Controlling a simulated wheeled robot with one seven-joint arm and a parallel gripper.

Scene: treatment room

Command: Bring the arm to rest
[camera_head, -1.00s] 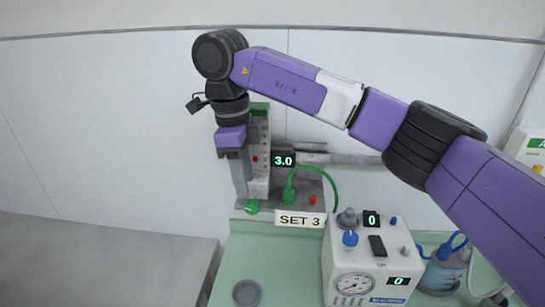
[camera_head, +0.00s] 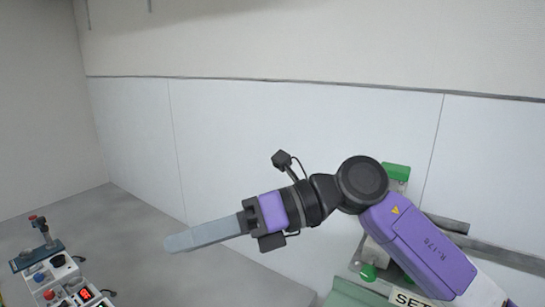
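My purple and black arm reaches in from the lower right. My gripper (camera_head: 180,243) points left and slightly down, in front of the white wall panels and the grey surface. Its long grey fingers are seen edge-on and overlap, so I cannot tell whether they are open or shut. No object shows at the fingertips. My arm partly hides the green-topped wall unit (camera_head: 396,172) at right.
A grey rail (camera_head: 505,258) runs along the wall at right. A cut-off "SET" label (camera_head: 408,299) sits at the bottom edge. A device with knobs and a red display (camera_head: 85,294) stands at lower left. The grey surface (camera_head: 120,225) between is bare.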

